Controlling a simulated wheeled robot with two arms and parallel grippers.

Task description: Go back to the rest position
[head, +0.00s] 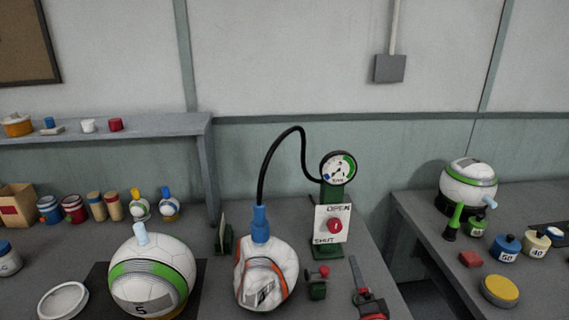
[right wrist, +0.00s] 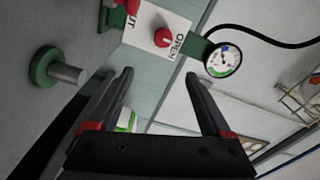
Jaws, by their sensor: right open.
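My right gripper (head: 362,284) is at the bottom of the head view, right of the green stand. In the right wrist view its two dark fingers (right wrist: 158,76) are wide apart with nothing between them. My left gripper is not in view. A gauge (head: 339,167) tops the green stand, above a white OPEN/SHUT panel (head: 322,238) with a red knob (head: 334,226). The gauge (right wrist: 223,58) and knob (right wrist: 164,38) also show beyond the fingers. A black hose (head: 270,155) runs from the gauge to a blue fitting (head: 260,222) on a dented white-and-orange ball (head: 266,262).
A white-and-green ball (head: 150,270) with a pale blue nozzle rests left of the dented ball. A small green clamp-like part (head: 317,285) stands near my right gripper. Another ball (head: 467,185) and several pots are on the right table (head: 440,205). A gap separates the tables.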

